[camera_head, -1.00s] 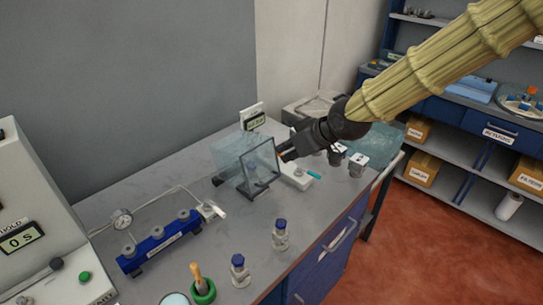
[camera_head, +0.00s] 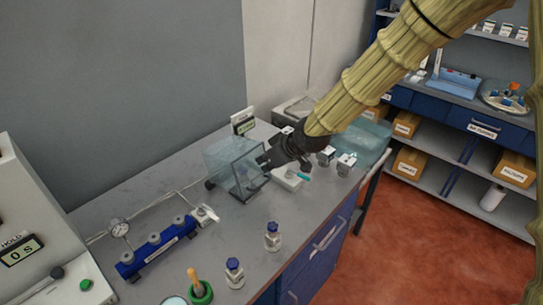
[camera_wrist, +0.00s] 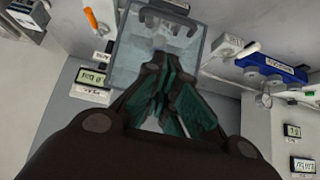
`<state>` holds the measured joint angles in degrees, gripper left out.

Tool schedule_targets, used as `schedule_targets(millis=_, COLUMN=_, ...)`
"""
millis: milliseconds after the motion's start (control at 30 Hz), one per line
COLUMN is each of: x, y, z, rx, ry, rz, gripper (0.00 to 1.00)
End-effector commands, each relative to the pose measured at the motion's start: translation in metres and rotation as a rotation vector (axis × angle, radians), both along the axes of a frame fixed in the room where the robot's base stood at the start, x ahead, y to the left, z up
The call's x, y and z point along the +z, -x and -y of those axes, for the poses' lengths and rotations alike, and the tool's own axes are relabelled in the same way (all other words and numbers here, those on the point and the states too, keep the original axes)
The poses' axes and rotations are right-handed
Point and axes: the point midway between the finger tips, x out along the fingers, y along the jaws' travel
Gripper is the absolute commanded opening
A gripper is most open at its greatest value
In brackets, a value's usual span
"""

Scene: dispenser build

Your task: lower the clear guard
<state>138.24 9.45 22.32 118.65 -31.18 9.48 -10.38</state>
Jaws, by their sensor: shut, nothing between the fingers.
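The clear guard (camera_head: 232,162) is a see-through box-like cover with a dark-edged front panel. It stands on the grey bench in the head view and also shows at the top of the wrist view (camera_wrist: 127,62). My gripper (camera_head: 262,162) is shut and empty at the guard's right side, close to its edge. In the wrist view the dark green fingers (camera_wrist: 160,75) lie over the guard's near part; I cannot tell whether they touch it. The part inside the guard is partly hidden by the panel and my fingers.
A blue manifold (camera_head: 157,250) with a gauge lies to the left. Two blue-capped bottles (camera_head: 272,237) and a green-based holder (camera_head: 200,292) are at the front. A white block (camera_head: 288,180) and small grey pieces (camera_head: 346,163) sit right of the guard. A display (camera_head: 243,122) stands behind.

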Motion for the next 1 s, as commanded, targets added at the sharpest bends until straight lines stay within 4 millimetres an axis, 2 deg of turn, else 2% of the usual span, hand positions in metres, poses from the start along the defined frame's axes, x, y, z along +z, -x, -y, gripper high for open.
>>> schedule_targets(millis=233, x=-0.021, y=-0.012, z=-0.014, rx=0.001, ry=0.000, rz=-0.002, gripper=0.00)
schedule_targets(millis=533, x=-0.050, y=-0.010, z=-0.012, rx=0.000, ry=0.001, rz=-0.002, gripper=0.00)
schedule_targets(millis=767, x=-0.060, y=-0.009, z=-0.012, rx=0.001, ry=-0.001, rz=-0.001, gripper=0.00)
schedule_targets(millis=1000, x=-0.061, y=-0.009, z=-0.011, rx=0.000, ry=0.000, rz=0.000, gripper=0.00)
